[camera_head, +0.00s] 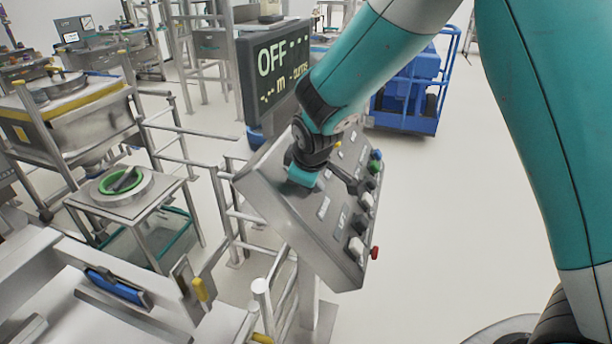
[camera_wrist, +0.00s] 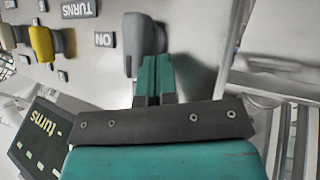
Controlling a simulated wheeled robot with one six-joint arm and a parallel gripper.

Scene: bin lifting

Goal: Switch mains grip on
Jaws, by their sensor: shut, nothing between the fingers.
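The grey control panel (camera_head: 285,205) is tilted, with several knobs and buttons along its right side. In the wrist view a grey grip knob (camera_wrist: 138,35) stands on the panel face (camera_wrist: 195,30), beside a label (camera_wrist: 105,39) reading ON. My gripper (camera_wrist: 153,62) is shut and empty, its teal fingertips right at the lower right side of this knob. I cannot tell whether they touch it. In the head view my gripper (camera_head: 303,176) is over the panel's upper left part and the knob is hidden. The display (camera_head: 275,75) reads OFF.
Metal railings (camera_head: 235,215) stand left of the panel. A red button (camera_head: 375,252) sits at its right edge. The floor (camera_head: 470,200) to the right is clear, with a blue cart (camera_head: 410,115) behind.

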